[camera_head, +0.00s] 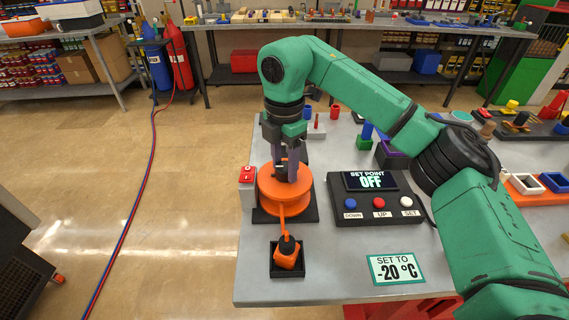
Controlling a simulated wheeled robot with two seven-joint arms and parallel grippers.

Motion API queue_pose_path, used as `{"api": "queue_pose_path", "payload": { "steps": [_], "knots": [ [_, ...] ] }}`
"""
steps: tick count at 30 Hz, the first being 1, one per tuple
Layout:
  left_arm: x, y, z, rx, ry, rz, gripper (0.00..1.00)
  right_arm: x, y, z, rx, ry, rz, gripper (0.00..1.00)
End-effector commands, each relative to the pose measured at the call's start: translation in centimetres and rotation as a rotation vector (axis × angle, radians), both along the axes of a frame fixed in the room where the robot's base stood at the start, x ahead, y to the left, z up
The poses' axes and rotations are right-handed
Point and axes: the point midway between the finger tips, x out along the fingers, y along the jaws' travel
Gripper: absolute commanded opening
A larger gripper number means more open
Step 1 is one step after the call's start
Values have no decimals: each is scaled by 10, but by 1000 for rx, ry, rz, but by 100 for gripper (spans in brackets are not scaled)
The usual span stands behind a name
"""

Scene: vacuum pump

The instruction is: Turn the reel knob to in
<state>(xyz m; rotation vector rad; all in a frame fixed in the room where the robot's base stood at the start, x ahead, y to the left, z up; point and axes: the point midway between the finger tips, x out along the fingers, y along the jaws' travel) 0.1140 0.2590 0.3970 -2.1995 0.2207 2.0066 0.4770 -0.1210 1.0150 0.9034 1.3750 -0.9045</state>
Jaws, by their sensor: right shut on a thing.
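The orange reel (268,197) sits on a dark base at the left side of the grey table. My right gripper (285,170) points straight down over the top of the reel and is shut on the reel knob, which is mostly hidden between the fingers. An orange cord runs from the reel toward the front to an orange plug (287,254) in a small black tray. My left gripper does not show.
A control box (350,210) with a "SET POINT OFF" display and blue, red and white buttons stands right of the reel. A red switch (247,174) is at its left. A "SET TO -20 °C" card (395,269) lies in front. Several small items stand behind my right arm.

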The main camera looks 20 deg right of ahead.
Motion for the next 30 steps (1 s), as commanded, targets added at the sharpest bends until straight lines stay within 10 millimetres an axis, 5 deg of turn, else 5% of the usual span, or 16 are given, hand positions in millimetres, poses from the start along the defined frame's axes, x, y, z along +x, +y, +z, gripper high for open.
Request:
{"api": "queue_pose_path", "payload": {
  "steps": [1,3,17,30],
  "knots": [
    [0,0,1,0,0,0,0,2,0,4,4,-10,-4,63],
    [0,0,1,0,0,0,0,1,0,3,4,-8,-3,81],
    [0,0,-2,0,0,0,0,1,0,15,1,-6,-1,81],
    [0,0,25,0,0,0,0,1,0,133,1,-7,-3,81]
  ]
}}
